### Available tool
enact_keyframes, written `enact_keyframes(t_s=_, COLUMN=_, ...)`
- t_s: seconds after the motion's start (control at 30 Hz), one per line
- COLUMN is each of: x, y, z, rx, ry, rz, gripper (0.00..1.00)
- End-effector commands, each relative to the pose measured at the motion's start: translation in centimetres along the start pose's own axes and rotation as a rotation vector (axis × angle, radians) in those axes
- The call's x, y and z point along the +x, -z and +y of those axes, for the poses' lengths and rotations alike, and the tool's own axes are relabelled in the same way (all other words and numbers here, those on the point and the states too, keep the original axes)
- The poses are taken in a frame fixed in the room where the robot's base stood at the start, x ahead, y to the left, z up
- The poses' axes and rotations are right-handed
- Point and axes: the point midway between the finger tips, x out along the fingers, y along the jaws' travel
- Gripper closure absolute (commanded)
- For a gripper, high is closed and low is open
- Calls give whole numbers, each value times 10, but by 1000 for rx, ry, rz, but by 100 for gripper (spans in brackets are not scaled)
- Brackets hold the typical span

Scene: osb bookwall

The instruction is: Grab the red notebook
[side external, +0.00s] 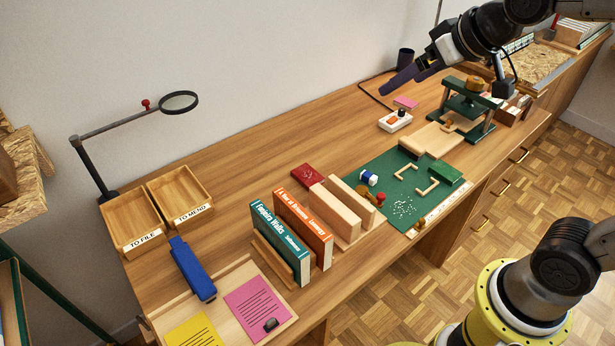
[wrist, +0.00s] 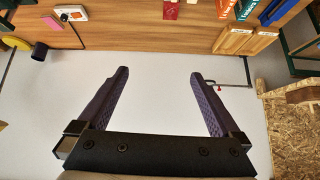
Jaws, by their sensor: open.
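A small dark red notebook (side external: 306,174) lies flat on the wooden desk, behind the light wooden blocks. In the wrist view it shows at the top edge, partly cut off (wrist: 171,10). My gripper (wrist: 159,74) is open with nothing between its purple fingers, which frame bare wall. In the side external view my gripper (side external: 389,86) is raised above the far part of the desk, to the right of the notebook and well apart from it.
Light wooden blocks (side external: 333,212) stand just in front of the notebook, with upright orange (side external: 303,230) and teal books (side external: 281,245) nearby. A green mat (side external: 400,173) lies to the right. A magnifier (side external: 179,102) rises at the left. Desk behind the notebook is clear.

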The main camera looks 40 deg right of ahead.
Motion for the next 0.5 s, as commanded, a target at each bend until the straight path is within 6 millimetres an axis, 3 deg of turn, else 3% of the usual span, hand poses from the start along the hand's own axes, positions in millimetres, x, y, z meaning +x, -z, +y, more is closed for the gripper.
enact_keyframes(t_s=0.03, x=26, y=14, z=-3, rx=-2, ry=1, rz=-17, gripper=0)
enact_keyframes(t_s=0.1, x=58, y=30, z=-8, rx=-4, ry=2, rz=-29, gripper=0)
enact_keyframes(t_s=0.23, x=126, y=45, z=-17, rx=-11, ry=6, rz=-70, gripper=0)
enact_keyframes(t_s=0.37, x=196, y=38, z=-26, rx=-23, ry=8, rz=-132, gripper=0)
enact_keyframes(t_s=0.5, x=253, y=10, z=-32, rx=-40, ry=6, rz=-221, gripper=0)
